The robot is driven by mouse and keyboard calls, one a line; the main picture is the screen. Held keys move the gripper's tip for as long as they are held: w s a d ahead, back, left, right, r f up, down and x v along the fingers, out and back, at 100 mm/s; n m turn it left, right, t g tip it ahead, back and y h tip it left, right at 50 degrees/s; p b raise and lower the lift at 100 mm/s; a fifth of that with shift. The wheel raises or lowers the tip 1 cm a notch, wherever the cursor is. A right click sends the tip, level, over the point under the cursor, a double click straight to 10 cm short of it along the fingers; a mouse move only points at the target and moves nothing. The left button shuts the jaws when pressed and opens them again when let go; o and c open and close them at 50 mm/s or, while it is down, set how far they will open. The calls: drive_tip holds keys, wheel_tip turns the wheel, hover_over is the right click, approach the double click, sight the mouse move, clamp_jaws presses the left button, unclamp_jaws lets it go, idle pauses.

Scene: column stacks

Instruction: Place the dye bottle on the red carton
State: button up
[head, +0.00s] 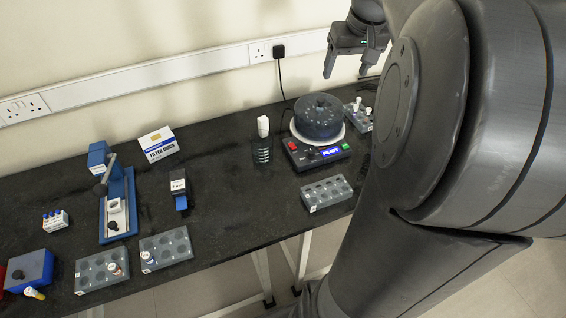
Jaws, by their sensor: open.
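My gripper (346,69) is at the top of the head view, high above the back right of the bench, with its two fingers apart and nothing between them. A sliver of red (2,279) shows at the far left edge, beside a blue box; it may be the red carton, mostly out of view. A small white bottle with a yellow end (34,293) lies tilted in front of the blue box. Two small bottles stand in grey racks, one with a reddish label (115,269) and one with a blue label (148,259). I cannot tell which is the dye bottle.
The dark bench (225,210) is clear in its middle. A centrifuge-like device (318,118) and a rack (327,193) stand at right. A blue press (118,205), a filter discs box (158,144) and a blue box (30,269) stand at left. My arm hides the right side.

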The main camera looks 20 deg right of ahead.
drive_tip(key=s+a+f+n+t, duration=0.1)
drive_tip(key=s+a+f, duration=0.2)
drive_tip(key=s+a, duration=0.4)
drive_tip(key=s+a+f+n+t, duration=0.1)
drive_tip(key=s+a+f, duration=0.2)
drive_tip(key=s+a, duration=0.5)
drive_tip(key=a, duration=0.6)
drive_tip(key=shift+s+a+f, duration=0.25)
drive_tip(key=shift+f, duration=0.15)
